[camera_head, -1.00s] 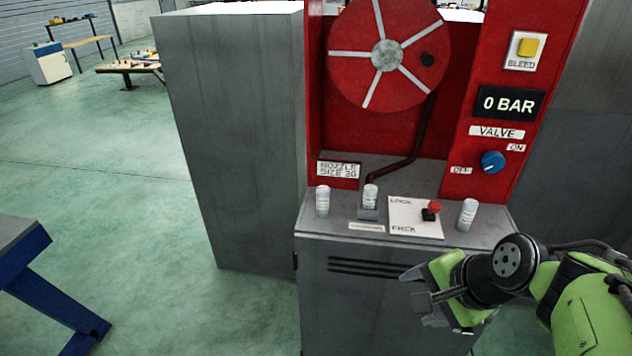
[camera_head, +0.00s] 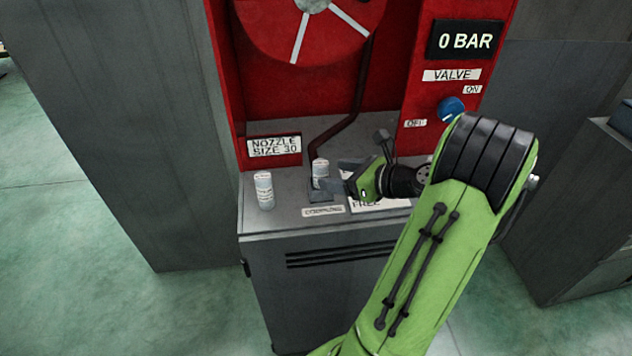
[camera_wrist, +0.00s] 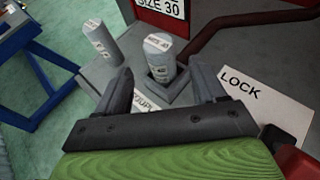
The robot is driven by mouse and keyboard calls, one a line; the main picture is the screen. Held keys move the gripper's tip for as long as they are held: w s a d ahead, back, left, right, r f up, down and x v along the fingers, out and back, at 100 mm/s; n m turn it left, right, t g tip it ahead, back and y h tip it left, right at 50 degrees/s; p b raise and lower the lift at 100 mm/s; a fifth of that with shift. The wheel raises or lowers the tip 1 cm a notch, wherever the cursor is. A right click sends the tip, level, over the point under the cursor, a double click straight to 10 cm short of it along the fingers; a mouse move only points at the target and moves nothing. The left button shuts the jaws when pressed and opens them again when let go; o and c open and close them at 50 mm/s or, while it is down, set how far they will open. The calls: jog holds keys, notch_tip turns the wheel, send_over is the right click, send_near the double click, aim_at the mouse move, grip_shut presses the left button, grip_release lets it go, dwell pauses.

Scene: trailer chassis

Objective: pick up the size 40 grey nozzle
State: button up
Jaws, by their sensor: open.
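A pale grey nozzle (camera_head: 264,190) stands upright on the left of the grey counter. It also shows in the wrist view (camera_wrist: 100,38), to the left of my fingers; its size label is not readable. A second pale nozzle (camera_head: 320,173) stands upright in the coupling holder (camera_head: 322,195). In the wrist view this nozzle (camera_wrist: 160,60) shows beyond and between my fingertips, with a label too small to read surely. My gripper (camera_head: 346,177) is open and empty, just right of the coupling nozzle. The nozzle seen earlier on the right is hidden behind my arm.
A red hose-reel cabinet (camera_head: 270,90) rises behind the counter, with a "NOZZLE SIZE 30" sign (camera_head: 274,147), a blue valve knob (camera_head: 451,109) and a "0 BAR" display (camera_head: 466,41). The lock plate (camera_wrist: 255,95) lies right of my fingers. A red knob (camera_wrist: 298,160) is close at lower right.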

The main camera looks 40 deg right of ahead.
aim_at(314, 171)
jog(key=b+x, duration=0.2)
jog(key=x, duration=0.5)
jog(key=shift+w+f, duration=0.15)
jog(key=shift+w, duration=0.15)
jog(key=c, duration=1.2)
